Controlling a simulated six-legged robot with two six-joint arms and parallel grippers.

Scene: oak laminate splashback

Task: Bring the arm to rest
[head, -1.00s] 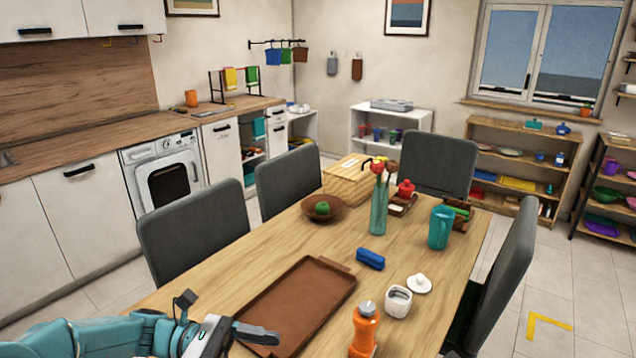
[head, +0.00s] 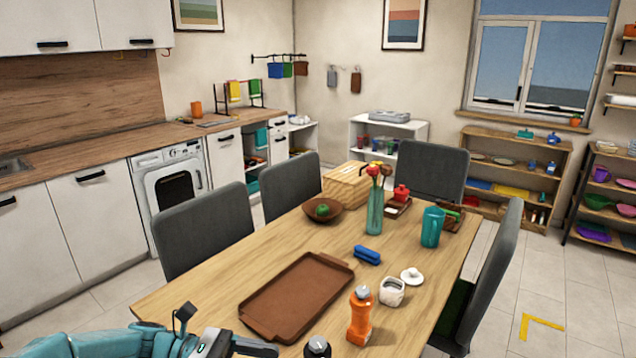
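My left arm comes in from the bottom left in the head view, teal with a dark gripper (head: 256,347) at its end. The gripper is low, near the front left edge of the wooden table (head: 215,275), beside the near end of the brown tray (head: 300,290). I see its fingers from the side and cannot tell whether they are apart. No object shows in it. My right gripper is not in view.
An orange bottle (head: 360,318), a white pot (head: 391,291), its lid (head: 412,276) and a blue block-like item (head: 367,255) stand right of the tray. Grey chairs (head: 205,232) surround the table.

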